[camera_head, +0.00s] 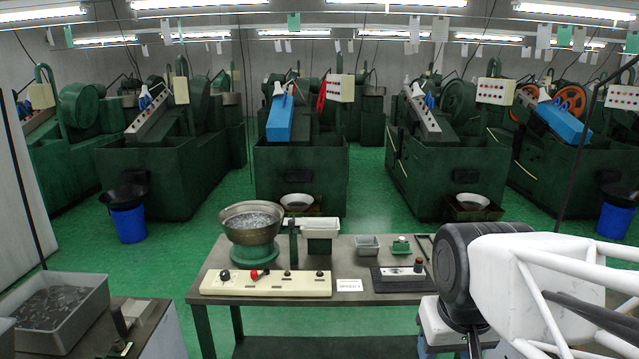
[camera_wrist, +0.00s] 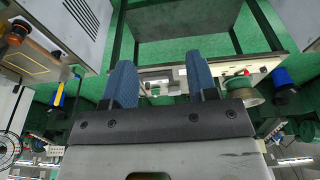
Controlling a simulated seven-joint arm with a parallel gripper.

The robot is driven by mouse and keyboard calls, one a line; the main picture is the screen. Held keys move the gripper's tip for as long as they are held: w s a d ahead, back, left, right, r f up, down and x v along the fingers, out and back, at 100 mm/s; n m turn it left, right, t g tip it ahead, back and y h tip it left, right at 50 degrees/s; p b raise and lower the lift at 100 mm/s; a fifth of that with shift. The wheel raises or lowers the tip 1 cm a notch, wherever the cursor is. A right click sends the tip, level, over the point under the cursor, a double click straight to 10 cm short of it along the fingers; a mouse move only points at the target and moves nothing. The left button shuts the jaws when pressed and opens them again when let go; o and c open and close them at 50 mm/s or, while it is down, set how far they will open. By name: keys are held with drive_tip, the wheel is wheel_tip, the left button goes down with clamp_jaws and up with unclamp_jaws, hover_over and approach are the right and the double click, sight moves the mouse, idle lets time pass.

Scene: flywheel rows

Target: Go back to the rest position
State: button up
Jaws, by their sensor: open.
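My gripper (camera_wrist: 162,80) shows in the wrist view with its two blue ribbed fingers apart. Nothing is between them. In the head view my arm is at the lower right, in front of the right end of the work table (camera_head: 350,243); my gripper cannot be made out there. The wrist view looks tilted, with the table's equipment in the background beyond the fingers, apart from them.
The table carries a metal bowl of parts (camera_head: 250,222), a cream control panel (camera_head: 265,283), a grey bin (camera_head: 367,246) and a dark fixture (camera_head: 402,279). A grey tub of parts (camera_head: 50,305) stands at left. Green machines (camera_head: 300,165) line the back; green floor lies between.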

drive_tip(key=s+f, duration=0.2)
drive_tip(key=s, duration=0.1)
drive_tip(key=shift+s+d, duration=0.15)
drive_tip(key=shift+d, duration=0.05)
idle(1.1)
